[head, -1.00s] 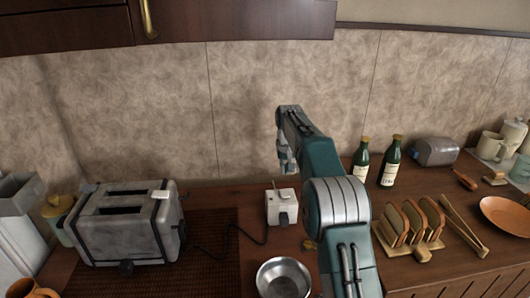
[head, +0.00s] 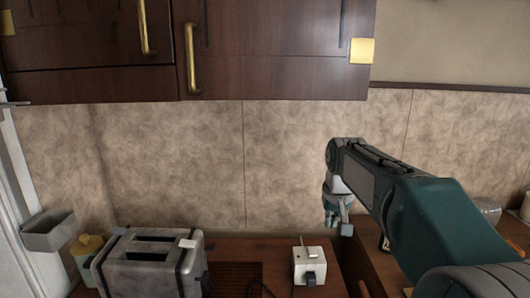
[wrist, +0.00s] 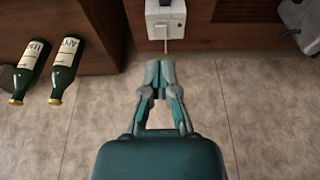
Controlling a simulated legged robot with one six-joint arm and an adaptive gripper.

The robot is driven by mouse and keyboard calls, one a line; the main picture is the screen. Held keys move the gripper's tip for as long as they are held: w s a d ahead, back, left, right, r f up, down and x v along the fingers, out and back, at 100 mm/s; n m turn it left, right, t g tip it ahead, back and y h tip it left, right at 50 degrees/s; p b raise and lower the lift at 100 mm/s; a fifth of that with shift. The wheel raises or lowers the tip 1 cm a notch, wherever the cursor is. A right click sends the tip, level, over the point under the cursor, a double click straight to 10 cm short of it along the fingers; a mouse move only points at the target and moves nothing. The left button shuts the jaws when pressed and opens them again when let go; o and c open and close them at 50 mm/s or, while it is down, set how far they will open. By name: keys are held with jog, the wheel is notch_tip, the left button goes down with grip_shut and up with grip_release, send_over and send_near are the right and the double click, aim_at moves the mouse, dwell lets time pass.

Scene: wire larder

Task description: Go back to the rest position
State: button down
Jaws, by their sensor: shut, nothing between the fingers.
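My gripper (head: 340,222) hangs at the end of my raised arm, in front of the tiled wall and a little right of the white switch box (head: 309,266). In the wrist view my gripper (wrist: 160,68) has its fingertips together with nothing between them. The white switch box (wrist: 165,18) shows beyond the fingertips there, apart from them.
A grey toaster (head: 150,262) stands on the counter at left, beside a yellow-lidded jar (head: 88,258). Dark cabinets (head: 270,45) with brass handles hang above. Two green bottles (wrist: 65,72) show at left in the wrist view. The wall space left of my arm is clear.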

jog(key=s+f+t, duration=0.1)
jog(key=s+f, duration=0.1)
jog(key=s, duration=1.2)
jog(key=s+f+t, duration=0.1)
jog(key=s+f, duration=0.2)
jog(key=s, duration=1.2)
jog(key=shift+f, duration=0.35)
